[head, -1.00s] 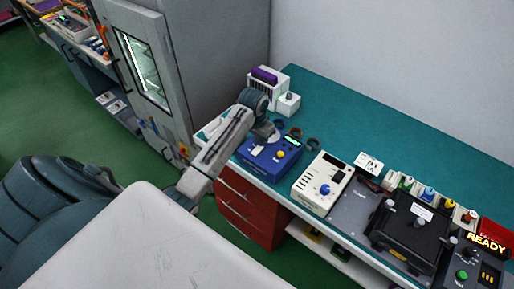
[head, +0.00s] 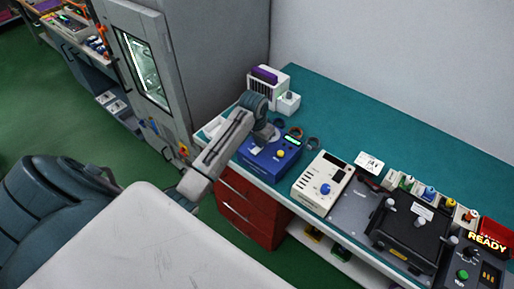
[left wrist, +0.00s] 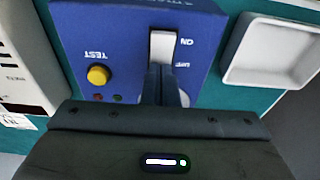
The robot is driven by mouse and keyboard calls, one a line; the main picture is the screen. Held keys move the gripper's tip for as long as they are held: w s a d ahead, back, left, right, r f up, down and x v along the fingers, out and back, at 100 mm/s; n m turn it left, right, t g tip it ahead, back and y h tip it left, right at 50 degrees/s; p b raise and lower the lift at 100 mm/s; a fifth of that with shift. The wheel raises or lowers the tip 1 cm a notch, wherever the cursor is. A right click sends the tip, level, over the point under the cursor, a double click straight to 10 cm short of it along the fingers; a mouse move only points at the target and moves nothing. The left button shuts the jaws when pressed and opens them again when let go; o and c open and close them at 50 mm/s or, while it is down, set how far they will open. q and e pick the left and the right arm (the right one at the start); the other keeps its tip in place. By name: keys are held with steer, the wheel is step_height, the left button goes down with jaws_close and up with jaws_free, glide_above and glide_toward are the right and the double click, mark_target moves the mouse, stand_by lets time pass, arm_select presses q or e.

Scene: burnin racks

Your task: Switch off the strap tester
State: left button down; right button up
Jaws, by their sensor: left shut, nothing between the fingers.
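The strap tester is a blue box (head: 264,159) at the left front of the teal bench; it also fills the top of the left wrist view (left wrist: 105,35). There it shows a white rocker switch (left wrist: 163,48) with upside-down ON and OFF lettering, a yellow TEST button (left wrist: 98,75) and small red and green lamps. My left gripper (left wrist: 160,72) is shut and empty, its fingertips close against the OFF-side end of the rocker. Contact is not certain, and the fingers hide part of the switch area. My right gripper is not in view.
A cream unit with a blue knob (head: 325,188) stands right of the tester. A white tray (left wrist: 270,50) lies beside it in the wrist view. A white rack (head: 267,93) stands behind, and a grey cabinet (head: 185,60) rises at the left. The bench's back is clear.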

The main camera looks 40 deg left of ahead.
arm_select(q)
steer(key=shift+r+p, duration=0.7)
steer(key=shift+r, duration=2.8)
